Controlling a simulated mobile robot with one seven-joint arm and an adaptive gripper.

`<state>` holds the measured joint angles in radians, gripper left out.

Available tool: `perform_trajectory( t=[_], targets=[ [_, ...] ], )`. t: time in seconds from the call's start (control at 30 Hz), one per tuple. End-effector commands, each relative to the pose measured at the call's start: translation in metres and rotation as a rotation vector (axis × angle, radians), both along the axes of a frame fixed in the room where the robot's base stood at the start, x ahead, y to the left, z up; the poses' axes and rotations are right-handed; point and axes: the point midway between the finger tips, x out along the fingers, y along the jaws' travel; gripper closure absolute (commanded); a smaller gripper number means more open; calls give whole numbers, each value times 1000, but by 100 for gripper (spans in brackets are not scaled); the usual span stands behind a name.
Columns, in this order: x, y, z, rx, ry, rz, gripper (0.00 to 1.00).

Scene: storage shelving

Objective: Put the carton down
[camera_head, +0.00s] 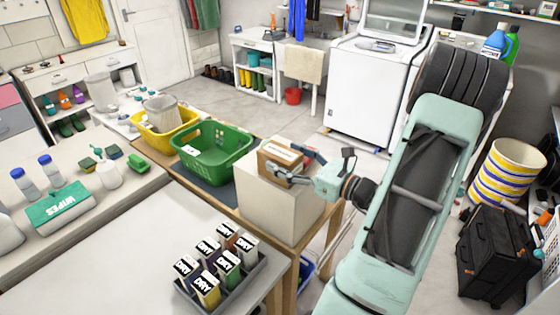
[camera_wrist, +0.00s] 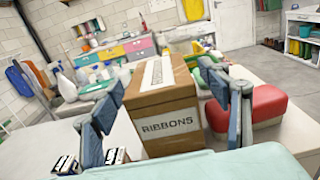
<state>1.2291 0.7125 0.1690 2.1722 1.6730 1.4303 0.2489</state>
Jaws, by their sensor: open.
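The carton is a small brown cardboard box (camera_head: 272,158) with a white strip on top. It sits on top of a cream block-like stand (camera_head: 262,205) on the wooden table. In the wrist view the carton (camera_wrist: 165,118) stands upright with its "RIBBONS" label facing me. My gripper (camera_head: 291,161) is at the carton, reaching in from the right. In the wrist view my gripper (camera_wrist: 163,100) is open, with one finger on each side of the carton. A gap shows at the right finger; contact at the left finger is hard to tell.
A green basket (camera_head: 213,150) and a yellow basket (camera_head: 165,128) stand behind and left of the stand. A grey tray of several "DRY" boxes (camera_head: 222,275) is on the front table. A white washer (camera_head: 368,90) stands behind. Open floor lies between.

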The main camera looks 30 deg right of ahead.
Motion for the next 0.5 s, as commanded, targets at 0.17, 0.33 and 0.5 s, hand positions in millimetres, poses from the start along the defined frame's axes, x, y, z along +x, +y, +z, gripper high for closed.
perform_trajectory(
  t=[0.17,0.33,0.5],
  targets=[
    [19,7,1,1,0,0,30],
    [21,7,0,0,0,-1,30],
    [21,7,0,0,-1,-1,39]
  ],
)
